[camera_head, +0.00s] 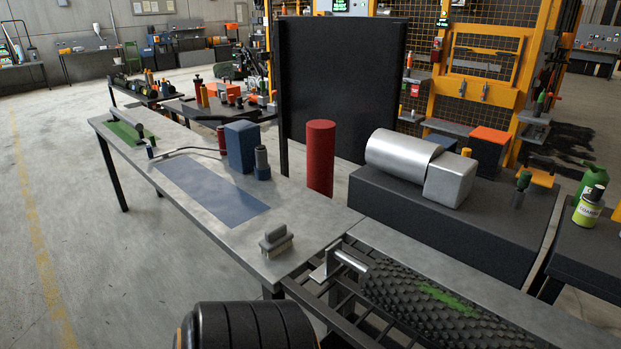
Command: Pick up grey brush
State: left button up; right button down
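A small grey brush (276,241) stands upright near the right front corner of the long grey metal table (215,232). Its block handle is on top and its pale bristles point down onto the table. Nothing touches it and its near side is fully visible. Neither of my grippers is in view.
A blue mat (212,190) lies behind and left of the brush. Blue block (241,147), dark bottle (262,162) and red cylinder (320,158) stand farther back. A spiky dark roller (440,303) lies to the right. The tabletop around the brush is clear.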

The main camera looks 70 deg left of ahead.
aim_at(278, 239)
jog(key=k+u, duration=0.1)
jog(key=u, duration=2.35)
